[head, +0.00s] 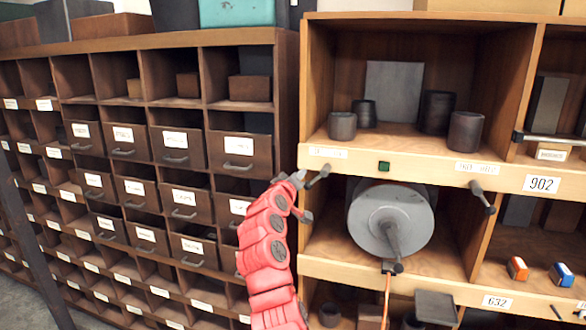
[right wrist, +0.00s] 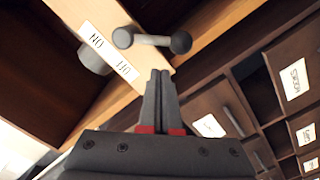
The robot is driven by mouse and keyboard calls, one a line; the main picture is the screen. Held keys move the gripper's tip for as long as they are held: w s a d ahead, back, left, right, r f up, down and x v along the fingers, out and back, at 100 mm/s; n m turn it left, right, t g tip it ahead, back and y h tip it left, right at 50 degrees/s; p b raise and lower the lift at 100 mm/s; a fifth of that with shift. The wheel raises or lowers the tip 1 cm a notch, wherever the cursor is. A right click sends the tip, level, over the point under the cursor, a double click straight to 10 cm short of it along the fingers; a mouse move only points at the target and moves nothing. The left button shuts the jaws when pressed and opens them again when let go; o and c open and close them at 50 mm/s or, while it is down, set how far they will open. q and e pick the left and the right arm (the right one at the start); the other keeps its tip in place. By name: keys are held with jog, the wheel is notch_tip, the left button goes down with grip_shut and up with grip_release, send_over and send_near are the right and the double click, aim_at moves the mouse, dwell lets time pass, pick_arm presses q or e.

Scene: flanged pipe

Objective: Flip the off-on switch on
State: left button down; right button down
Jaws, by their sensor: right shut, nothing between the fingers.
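A dark lever switch (head: 318,176) with a rounded knob sticks out from the wooden shelf edge, below a small white label (head: 328,152) at the shelf's left end. In the right wrist view the lever (right wrist: 152,39) lies across the top, beside the black-lettered label (right wrist: 108,52). A second, similar lever (head: 483,196) sits further right under another label (head: 478,167). My right gripper (head: 299,178) is shut and empty, just left of the first lever. Its fingertips (right wrist: 160,74) are below the lever, with a small gap in the wrist picture. My left gripper is not in view.
A green button (head: 384,166) sits on the shelf edge between the levers. Below it a large grey drum (head: 391,221) with a handle fills the compartment. Dark cups (head: 342,126) stand on the shelf above. A dark drawer cabinet (head: 178,145) stands left of my right arm.

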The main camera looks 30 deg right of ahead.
jog(key=shift+s+d+f+p, duration=0.4)
jog(key=shift+s+d+f, duration=0.05)
jog(key=shift+d+f, duration=0.25)
jog(key=shift+a, duration=0.2)
